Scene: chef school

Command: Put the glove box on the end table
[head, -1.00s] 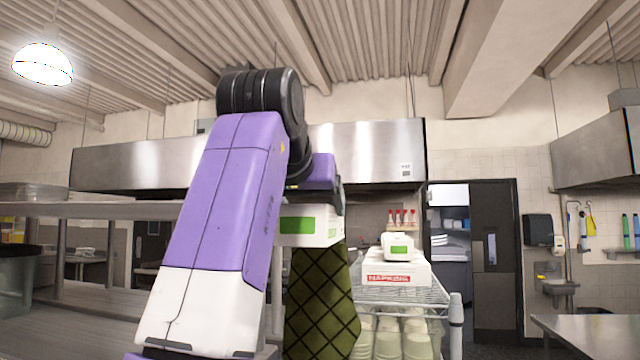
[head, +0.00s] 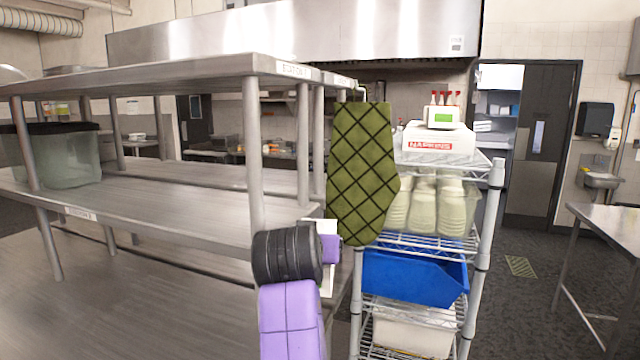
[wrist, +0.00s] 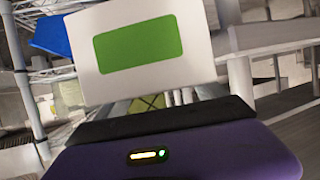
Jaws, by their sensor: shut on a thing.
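The glove box (wrist: 150,50) is white with a green label and fills the upper middle of the wrist view. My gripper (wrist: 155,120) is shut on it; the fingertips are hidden. In the head view, white parts of the box (head: 328,285) show beside my purple and black wrist, low in front of the steel shelving. The rest of the box is hidden by my arm. I cannot tell any table here as the end table.
A green quilted mitt (head: 362,170) hangs close above my gripper. A wire rack (head: 485,250) holds bottles, a blue bin (head: 415,278) and a napkins box (head: 438,143) with another green-labelled box (head: 444,117) on top. Steel shelving (head: 180,205) stands left, a steel table (head: 615,222) right.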

